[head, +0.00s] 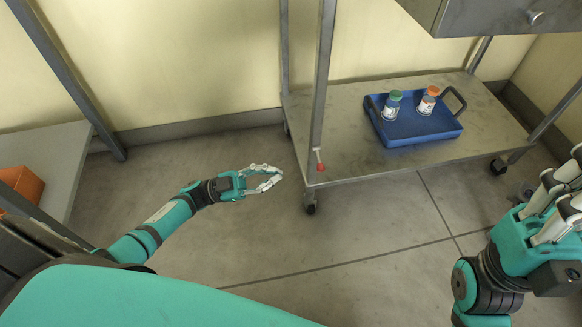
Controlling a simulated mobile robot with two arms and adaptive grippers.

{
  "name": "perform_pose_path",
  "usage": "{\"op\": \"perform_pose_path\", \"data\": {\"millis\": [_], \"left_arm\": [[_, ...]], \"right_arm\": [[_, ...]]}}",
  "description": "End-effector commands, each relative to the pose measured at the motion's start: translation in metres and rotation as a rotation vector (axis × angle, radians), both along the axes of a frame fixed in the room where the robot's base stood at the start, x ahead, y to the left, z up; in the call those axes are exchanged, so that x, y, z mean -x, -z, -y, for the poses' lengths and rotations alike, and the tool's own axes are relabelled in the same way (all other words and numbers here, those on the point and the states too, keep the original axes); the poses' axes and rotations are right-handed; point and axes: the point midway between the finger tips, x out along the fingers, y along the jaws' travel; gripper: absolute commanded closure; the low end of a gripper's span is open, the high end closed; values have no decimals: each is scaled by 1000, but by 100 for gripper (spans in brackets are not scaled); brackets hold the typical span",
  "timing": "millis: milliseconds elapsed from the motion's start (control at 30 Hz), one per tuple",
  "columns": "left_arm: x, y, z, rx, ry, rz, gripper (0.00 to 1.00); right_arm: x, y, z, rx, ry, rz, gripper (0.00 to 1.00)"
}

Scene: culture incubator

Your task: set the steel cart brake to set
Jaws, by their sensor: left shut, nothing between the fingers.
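The steel cart (345,150) stands at the centre and right, with its lower shelf, posts and casters in view. A small brake lever with a red knob (320,167) hangs at the foot of its front left post, just above a caster. My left gripper (279,175) is shut and empty over the floor, a little left of the red knob and apart from it. My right gripper (573,187) is at the right edge, partly cut off, away from the brake; how far its fingers are open is unclear.
A blue tray (418,137) with a green-capped bottle (392,104) and an orange-capped bottle (428,100) sits on the lower shelf. A drawer unit (480,15) overhangs above. An orange box (20,183) lies on a left shelf. The floor before the cart is clear.

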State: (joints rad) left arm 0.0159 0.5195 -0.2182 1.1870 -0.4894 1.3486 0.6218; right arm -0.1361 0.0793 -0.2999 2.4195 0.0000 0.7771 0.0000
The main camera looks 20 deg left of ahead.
Motion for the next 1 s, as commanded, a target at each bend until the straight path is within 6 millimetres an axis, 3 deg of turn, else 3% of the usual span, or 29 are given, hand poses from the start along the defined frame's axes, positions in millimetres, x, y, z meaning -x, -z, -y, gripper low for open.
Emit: {"op": "perform_pose_path", "data": {"millis": [233, 800, 933, 1000], "left_arm": [[10, 9, -22, 0, 0, 0, 100], [11, 9, -24, 1, 1, 0, 100], [12, -1, -12, 24, -1, 27, 100], [16, -19, 8, 64, -5, 73, 100]], "right_arm": [[1, 0, 0, -1, -1, -4, 100], [1, 1, 0, -1, -1, -4, 100], [1, 1, 1, 0, -1, -7, 100], [1, 1, 1, -1, -1, -14, 100]]}}
